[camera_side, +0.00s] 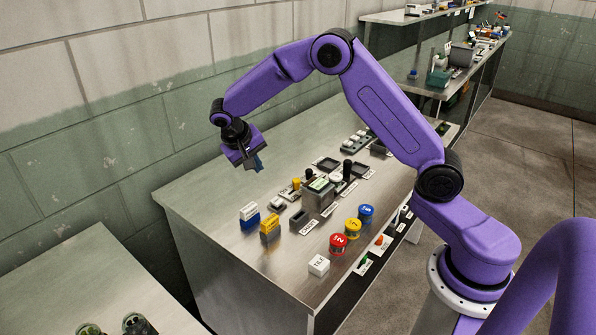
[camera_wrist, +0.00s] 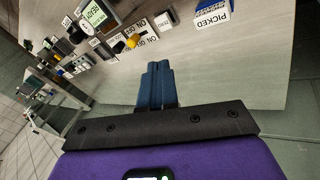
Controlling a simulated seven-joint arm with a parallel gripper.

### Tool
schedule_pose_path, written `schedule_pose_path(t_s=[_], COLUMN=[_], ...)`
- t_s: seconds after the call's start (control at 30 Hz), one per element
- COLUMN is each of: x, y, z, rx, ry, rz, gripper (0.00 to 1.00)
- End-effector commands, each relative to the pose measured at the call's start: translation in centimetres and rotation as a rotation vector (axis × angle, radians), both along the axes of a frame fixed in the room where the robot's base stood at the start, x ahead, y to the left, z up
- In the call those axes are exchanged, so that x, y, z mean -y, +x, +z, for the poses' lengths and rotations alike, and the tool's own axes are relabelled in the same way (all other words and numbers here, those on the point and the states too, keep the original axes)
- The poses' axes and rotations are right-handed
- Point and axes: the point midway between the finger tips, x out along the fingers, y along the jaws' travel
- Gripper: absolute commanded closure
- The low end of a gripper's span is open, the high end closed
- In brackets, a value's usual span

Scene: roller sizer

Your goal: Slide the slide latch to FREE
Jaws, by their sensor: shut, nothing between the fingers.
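My gripper (camera_side: 258,164) is shut and empty, held in the air above the far left part of the metal bench. Its blue fingers (camera_wrist: 157,82) are pressed together in the wrist view, over bare bench. I cannot tell for sure which fitting is the slide latch, and no FREE label is legible. A small control with a yellow knob (camera_side: 296,184) sits left of the grey box with a display; the yellow knob (camera_wrist: 133,41) also shows in the wrist view, beside a labelled plate. My gripper is apart from it and touches nothing.
The grey box (camera_side: 319,194) and a black knob (camera_side: 347,166) stand mid-bench. White-and-blue (camera_side: 249,217) and yellow (camera_side: 270,227) blocks stand at the left. Red (camera_side: 338,243), yellow (camera_side: 352,228) and blue (camera_side: 366,213) drums line the front. The bench's left end is clear.

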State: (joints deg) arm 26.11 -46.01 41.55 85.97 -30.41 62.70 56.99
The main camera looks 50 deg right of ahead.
Motion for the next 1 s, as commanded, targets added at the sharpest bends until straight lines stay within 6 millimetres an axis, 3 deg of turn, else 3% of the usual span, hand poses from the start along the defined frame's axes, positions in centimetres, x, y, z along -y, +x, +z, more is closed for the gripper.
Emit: schedule_pose_path(t_s=[0.2, 0.43, 0.6, 1.0], x=[6.0, 11.0, 12.5, 12.8], y=[4.3, 6.2, 6.6, 6.6], z=[-3.8, -6.6, -7.4, -7.6], rx=[0.080, 0.149, 0.173, 0.175], ry=[-0.089, -0.162, -0.185, -0.187], rz=[-0.252, -0.435, -0.491, -0.497], gripper=[1.00, 1.00, 1.00, 1.00])
